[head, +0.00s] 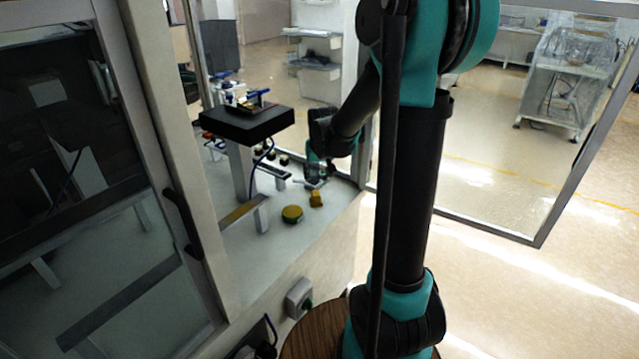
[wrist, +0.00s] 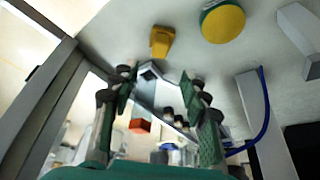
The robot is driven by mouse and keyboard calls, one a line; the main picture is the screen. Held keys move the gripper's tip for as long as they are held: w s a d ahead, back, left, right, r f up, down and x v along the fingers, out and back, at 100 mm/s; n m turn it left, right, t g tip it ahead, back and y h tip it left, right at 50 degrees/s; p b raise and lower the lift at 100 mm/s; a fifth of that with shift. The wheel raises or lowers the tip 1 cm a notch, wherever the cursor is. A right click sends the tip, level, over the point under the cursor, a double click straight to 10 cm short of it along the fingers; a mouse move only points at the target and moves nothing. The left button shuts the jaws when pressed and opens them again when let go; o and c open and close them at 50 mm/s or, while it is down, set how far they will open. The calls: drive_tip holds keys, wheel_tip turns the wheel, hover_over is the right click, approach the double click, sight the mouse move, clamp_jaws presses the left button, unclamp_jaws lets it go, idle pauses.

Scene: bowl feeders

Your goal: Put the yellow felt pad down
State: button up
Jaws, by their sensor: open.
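A small yellow block-like piece (head: 316,199) lies on the pale bench top near its front edge; it also shows at the top of the wrist view (wrist: 161,42). Left of it lies a round disc (head: 292,214) with a yellow top and green side, also in the wrist view (wrist: 223,22). I cannot tell for sure which of the two is the felt pad. My gripper (head: 316,178) is low over the bench just behind the yellow piece. In the wrist view its two green-padded fingers (wrist: 158,88) are spread, with nothing held between them.
A black raised platform (head: 246,125) stands on a post to the left, with a blue cable (wrist: 264,115) hanging down. Several small dark parts (wrist: 180,120) and an orange-red block (wrist: 140,126) lie beyond my gripper.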

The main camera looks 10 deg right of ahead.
drive_tip(key=s+d+f, duration=0.2)
drive_tip(key=s, duration=1.1)
drive_tip(key=s+d+f, duration=0.2)
drive_tip(key=s+f, duration=0.1)
drive_tip(key=s, duration=1)
drive_tip(key=shift+s, duration=0.25)
drive_tip(key=shift+o, duration=0.2)
